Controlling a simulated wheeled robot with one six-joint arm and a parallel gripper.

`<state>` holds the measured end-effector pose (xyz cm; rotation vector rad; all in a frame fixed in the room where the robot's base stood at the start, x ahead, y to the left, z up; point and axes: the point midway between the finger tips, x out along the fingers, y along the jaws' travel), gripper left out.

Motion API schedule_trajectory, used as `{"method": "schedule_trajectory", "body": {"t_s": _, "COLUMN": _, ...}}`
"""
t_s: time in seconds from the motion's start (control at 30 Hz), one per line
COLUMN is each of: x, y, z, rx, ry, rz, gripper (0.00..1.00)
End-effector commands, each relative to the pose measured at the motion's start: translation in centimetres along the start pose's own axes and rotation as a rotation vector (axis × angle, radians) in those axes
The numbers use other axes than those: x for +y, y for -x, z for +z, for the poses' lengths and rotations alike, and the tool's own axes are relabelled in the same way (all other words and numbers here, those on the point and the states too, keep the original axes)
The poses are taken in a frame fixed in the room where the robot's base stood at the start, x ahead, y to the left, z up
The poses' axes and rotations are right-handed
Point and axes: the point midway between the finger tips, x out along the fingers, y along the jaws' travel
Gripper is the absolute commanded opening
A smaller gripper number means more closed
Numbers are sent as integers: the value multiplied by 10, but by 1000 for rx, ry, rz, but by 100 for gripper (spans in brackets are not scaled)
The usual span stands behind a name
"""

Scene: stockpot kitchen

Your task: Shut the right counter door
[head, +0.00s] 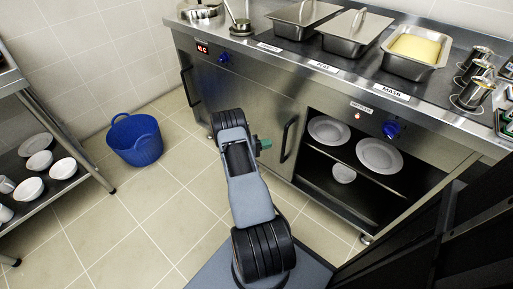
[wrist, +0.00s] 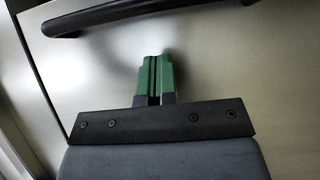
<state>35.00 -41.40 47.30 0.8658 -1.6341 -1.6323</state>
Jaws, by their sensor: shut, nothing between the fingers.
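A steel door (head: 265,112) with a black bar handle (head: 288,138) stands just left of the open right bay (head: 350,185) of the counter. It looks roughly in line with the counter front, and the bay beside it is uncovered. My gripper (head: 265,144) is shut and empty, left of this handle. In the wrist view, my green fingertips (wrist: 153,75) are together, in front of the steel door panel (wrist: 220,75), with the handle (wrist: 110,14) across the top, apart from them. I cannot tell whether the tips touch the panel.
White plates (head: 380,155) and a small bowl (head: 343,173) sit inside the open bay. A blue tub (head: 135,139) stands on the floor at left, near a shelf rack (head: 75,160) of dishes. Food pans (head: 413,55) line the countertop. Tiled floor between is clear.

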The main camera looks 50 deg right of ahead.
Motion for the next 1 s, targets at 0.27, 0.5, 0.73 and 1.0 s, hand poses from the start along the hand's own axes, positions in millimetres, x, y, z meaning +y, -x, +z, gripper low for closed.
{"method": "schedule_trajectory", "body": {"t_s": 0.27, "x": 0, "y": -23, "z": 22, "rx": -1, "ry": 1, "rz": 0, "gripper": 0}}
{"method": "schedule_trajectory", "body": {"t_s": 0.5, "x": 0, "y": -28, "z": 28, "rx": -1, "ry": 1, "rz": 0, "gripper": 0}}
{"method": "schedule_trajectory", "body": {"t_s": 0.73, "x": 0, "y": -28, "z": 29, "rx": 0, "ry": 1, "rz": 0, "gripper": 0}}
{"method": "schedule_trajectory", "body": {"t_s": 1.0, "x": 0, "y": -31, "z": 32, "rx": -3, "ry": 1, "rz": 0, "gripper": 0}}
